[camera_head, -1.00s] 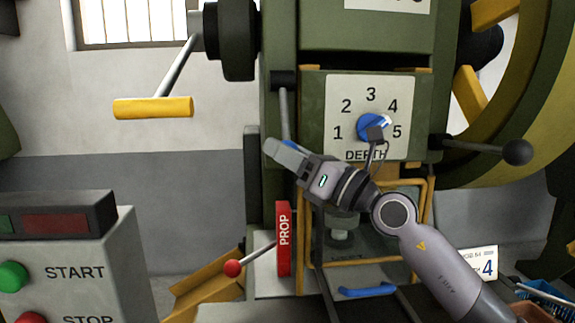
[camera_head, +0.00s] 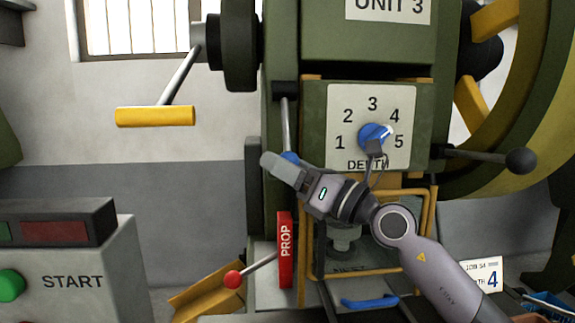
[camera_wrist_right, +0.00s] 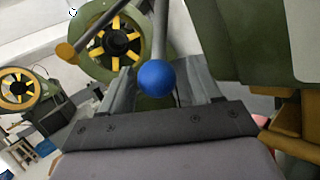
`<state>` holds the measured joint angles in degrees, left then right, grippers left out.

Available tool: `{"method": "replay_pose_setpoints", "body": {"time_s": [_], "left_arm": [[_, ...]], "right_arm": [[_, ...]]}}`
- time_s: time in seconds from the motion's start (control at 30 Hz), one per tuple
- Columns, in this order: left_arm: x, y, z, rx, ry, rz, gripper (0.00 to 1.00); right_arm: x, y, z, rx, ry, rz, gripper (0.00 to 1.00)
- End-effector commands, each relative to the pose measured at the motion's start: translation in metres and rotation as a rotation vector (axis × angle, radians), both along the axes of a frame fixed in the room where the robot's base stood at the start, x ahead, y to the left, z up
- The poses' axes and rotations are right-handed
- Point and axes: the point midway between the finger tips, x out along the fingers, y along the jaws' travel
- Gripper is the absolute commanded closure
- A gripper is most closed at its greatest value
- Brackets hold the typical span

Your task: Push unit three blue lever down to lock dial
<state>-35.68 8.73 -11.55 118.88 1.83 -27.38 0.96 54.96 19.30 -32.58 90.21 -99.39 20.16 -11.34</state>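The blue lever is a grey rod hanging from a dark pivot on the press, with a blue ball knob (camera_head: 290,158) at its lower end. My left gripper is not in view.
A red PROP block (camera_head: 285,250) and a red-knobbed lever (camera_head: 233,280) are below my right gripper. A yellow-handled crank (camera_head: 155,116) is at upper left. A black-knobbed lever (camera_head: 520,160) is at right. A card (camera_head: 482,275) reads 4.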

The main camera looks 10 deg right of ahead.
Motion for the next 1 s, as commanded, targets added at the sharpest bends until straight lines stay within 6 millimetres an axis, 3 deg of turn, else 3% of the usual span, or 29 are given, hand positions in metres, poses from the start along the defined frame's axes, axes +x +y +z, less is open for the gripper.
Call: {"method": "replay_pose_setpoints", "body": {"time_s": [0.23,0.63,1.0], "left_arm": [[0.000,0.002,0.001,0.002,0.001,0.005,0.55],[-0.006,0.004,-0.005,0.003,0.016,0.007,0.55],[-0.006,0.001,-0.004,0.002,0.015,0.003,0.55]], "right_arm": [[-0.006,-0.008,-0.001,0.002,-0.004,-0.002,0.37],[-0.039,-0.047,-0.021,-0.001,0.000,-0.001,0.37],[-0.044,-0.052,-0.022,0.001,-0.001,0.001,0.37]]}}
